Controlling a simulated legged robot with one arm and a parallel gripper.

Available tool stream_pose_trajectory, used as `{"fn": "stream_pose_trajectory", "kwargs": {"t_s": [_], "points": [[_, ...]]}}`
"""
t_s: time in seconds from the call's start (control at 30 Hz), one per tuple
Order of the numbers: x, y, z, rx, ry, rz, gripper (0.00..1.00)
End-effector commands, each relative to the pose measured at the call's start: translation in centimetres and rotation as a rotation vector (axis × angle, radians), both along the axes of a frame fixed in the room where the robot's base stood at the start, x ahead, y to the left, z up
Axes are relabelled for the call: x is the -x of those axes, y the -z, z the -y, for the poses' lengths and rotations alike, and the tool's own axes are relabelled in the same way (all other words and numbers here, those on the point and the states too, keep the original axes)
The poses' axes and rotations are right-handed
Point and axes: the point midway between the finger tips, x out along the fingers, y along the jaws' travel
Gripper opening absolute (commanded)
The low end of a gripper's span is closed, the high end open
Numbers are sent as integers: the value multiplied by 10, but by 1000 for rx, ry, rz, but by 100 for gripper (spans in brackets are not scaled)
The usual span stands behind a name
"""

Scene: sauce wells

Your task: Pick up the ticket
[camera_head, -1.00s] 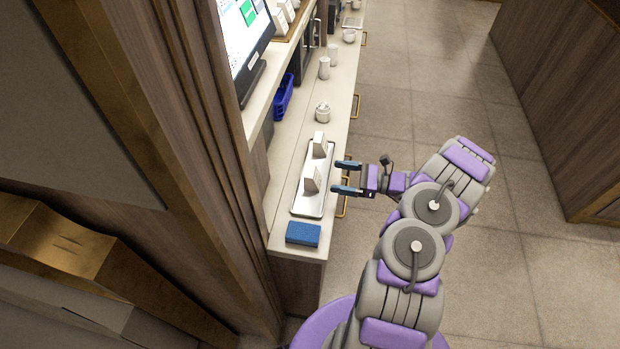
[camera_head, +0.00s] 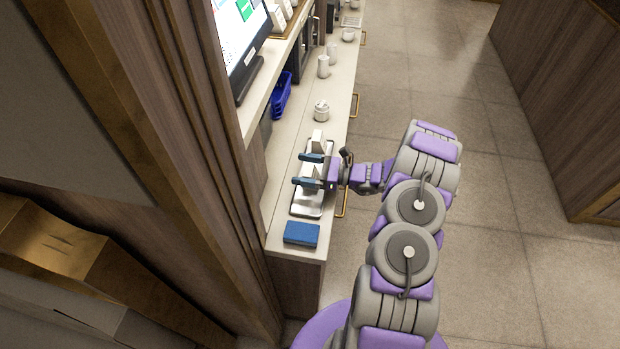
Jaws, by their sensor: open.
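A metal tray (camera_head: 308,208) lies on the counter. Two small white upright pieces that look like tickets stand on it: a far one (camera_head: 318,138) and a near one (camera_head: 312,172). My gripper (camera_head: 299,170) reaches over the tray from the right with its two blue-tipped fingers apart. The near white piece shows between the fingers, partly hidden by them. I cannot tell whether either finger touches it. The far piece stands just beyond the far finger.
A blue block (camera_head: 301,233) lies at the counter's near end. A small white jar (camera_head: 321,111), white cups (camera_head: 323,67) and a blue basket (camera_head: 282,96) are farther along. A screen (camera_head: 240,35) stands on the raised ledge. Brass handles (camera_head: 355,105) stick out on the counter's right side.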

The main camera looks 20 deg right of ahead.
Motion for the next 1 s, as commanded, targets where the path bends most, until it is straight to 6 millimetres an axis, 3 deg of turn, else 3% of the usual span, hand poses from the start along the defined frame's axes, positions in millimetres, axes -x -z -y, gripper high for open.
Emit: {"fn": "stream_pose_trajectory", "kwargs": {"t_s": [0.2, 0.77, 1.0], "points": [[0, 0, 0, 0, 0, 0, 87], [0, 0, -1, 1, -1, 0, 34], [0, 0, -1, 1, -1, 0, 32]]}}
